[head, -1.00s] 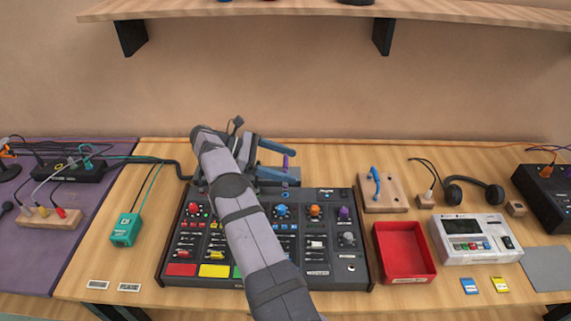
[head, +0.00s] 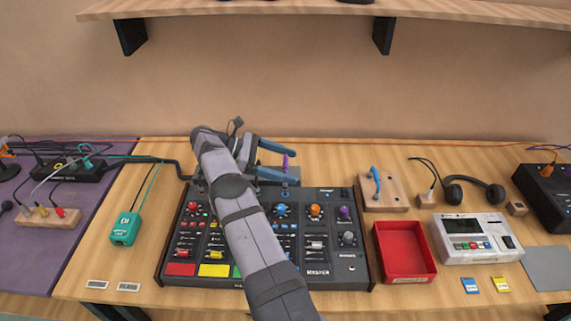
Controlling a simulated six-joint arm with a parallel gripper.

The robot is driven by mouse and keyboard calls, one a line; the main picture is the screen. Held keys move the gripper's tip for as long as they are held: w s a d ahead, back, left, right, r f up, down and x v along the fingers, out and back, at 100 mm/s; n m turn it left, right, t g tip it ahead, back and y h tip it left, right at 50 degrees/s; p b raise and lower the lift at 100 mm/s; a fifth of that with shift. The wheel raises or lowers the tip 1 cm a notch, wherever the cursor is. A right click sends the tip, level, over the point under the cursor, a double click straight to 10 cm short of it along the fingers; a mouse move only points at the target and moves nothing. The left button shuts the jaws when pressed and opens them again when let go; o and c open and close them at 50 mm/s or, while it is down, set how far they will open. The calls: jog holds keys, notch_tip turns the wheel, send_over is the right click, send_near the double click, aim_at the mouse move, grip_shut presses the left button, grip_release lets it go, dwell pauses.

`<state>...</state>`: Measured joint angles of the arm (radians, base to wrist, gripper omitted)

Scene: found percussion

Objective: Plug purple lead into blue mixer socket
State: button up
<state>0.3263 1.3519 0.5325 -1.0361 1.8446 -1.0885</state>
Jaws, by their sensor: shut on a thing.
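My gripper (head: 284,163) is above the back edge of the mixer, its two blue-grey fingers pointing right. It is shut on the purple lead (head: 285,162), whose small purple plug stands roughly upright between the fingertips. The mixer (head: 352,265) is a dark console with coloured knobs and faders. My arm hides the middle of the mixer.
A red tray (head: 405,252) and a white device (head: 474,239) stand right of the mixer. A teal box (head: 126,229) is at the left. A shelf (head: 300,10) hangs above.

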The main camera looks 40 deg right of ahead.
jog(key=shift+f+b, duration=0.95)
jog(key=shift+f, duration=0.35)
jog(key=o, duration=1)
jog(key=shift+r, duration=0.1)
notch_tip(320, 180, up, 10)
jog(key=shift+f+b, duration=0.1)
jog(key=shift+b, duration=0.2)
jog(key=shift+w, duration=0.1)
